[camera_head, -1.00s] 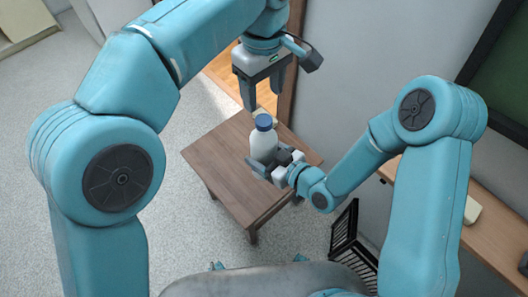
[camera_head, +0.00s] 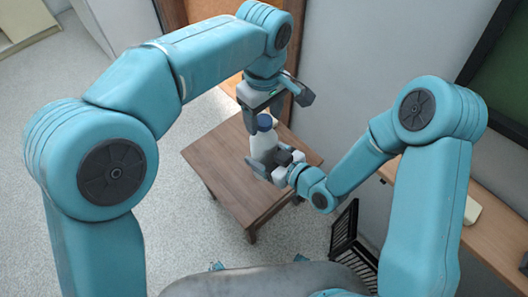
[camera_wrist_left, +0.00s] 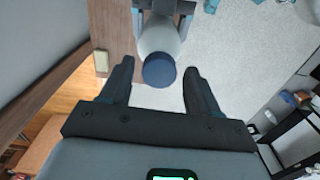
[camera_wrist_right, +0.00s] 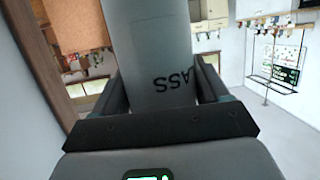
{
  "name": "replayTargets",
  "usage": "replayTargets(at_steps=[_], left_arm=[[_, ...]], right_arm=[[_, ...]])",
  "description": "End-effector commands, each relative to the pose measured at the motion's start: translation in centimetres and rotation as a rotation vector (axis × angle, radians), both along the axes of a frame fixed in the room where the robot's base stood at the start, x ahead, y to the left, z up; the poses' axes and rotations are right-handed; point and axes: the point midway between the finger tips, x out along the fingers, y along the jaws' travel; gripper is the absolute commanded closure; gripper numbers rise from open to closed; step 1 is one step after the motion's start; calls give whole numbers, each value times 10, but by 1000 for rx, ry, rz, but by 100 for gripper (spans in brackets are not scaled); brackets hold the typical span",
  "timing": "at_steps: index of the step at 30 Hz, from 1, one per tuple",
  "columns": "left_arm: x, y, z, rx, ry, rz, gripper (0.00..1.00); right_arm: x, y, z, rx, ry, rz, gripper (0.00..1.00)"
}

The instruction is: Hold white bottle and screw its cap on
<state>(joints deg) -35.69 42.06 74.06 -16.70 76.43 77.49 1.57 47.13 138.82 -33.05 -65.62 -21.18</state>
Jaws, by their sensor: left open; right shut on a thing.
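The white bottle (camera_head: 262,147) is upright above the small wooden table, with its blue cap (camera_head: 265,121) at its top. My right gripper (camera_head: 270,170) is shut around the bottle's body; the right wrist view shows the bottle (camera_wrist_right: 150,50) between its fingers, with dark letters on it. My left gripper (camera_head: 262,122) points down from above, its fingers open around the cap's level. In the left wrist view the cap (camera_wrist_left: 159,70) lies between the open fingers (camera_wrist_left: 158,75), with a gap on each side. Whether the cap is seated on the neck cannot be told.
The small wooden table (camera_head: 215,165) stands below the bottle, with clear top. A black crate (camera_head: 350,240) is on the floor at right. A long wooden counter (camera_head: 490,235) runs along the right wall. Open floor lies to the left.

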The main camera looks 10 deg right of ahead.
Motion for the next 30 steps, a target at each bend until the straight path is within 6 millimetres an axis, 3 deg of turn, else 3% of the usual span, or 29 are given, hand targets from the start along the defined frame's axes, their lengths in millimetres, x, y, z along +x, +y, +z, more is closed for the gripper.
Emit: replayTargets(at_steps=[10, 15, 16, 23, 26, 30], left_arm=[[0, 0, -4, 0, -1, 0, 39], [0, 0, -4, 0, -1, 0, 94], [0, 0, -4, 1, -1, 0, 99], [0, 0, -4, 0, 0, -48, 99], [0, 0, -4, 0, 0, -213, 99], [0, 1, -4, 1, 0, -588, 99]], right_arm=[[0, 0, 1, 1, -2, 0, 100], [0, 0, 1, 1, -2, -1, 100], [0, 0, 1, 1, -2, -1, 100], [0, 0, 1, 1, -2, -1, 100], [0, 0, 1, 1, -2, -1, 100], [1, 0, 1, 2, -1, -2, 100]])
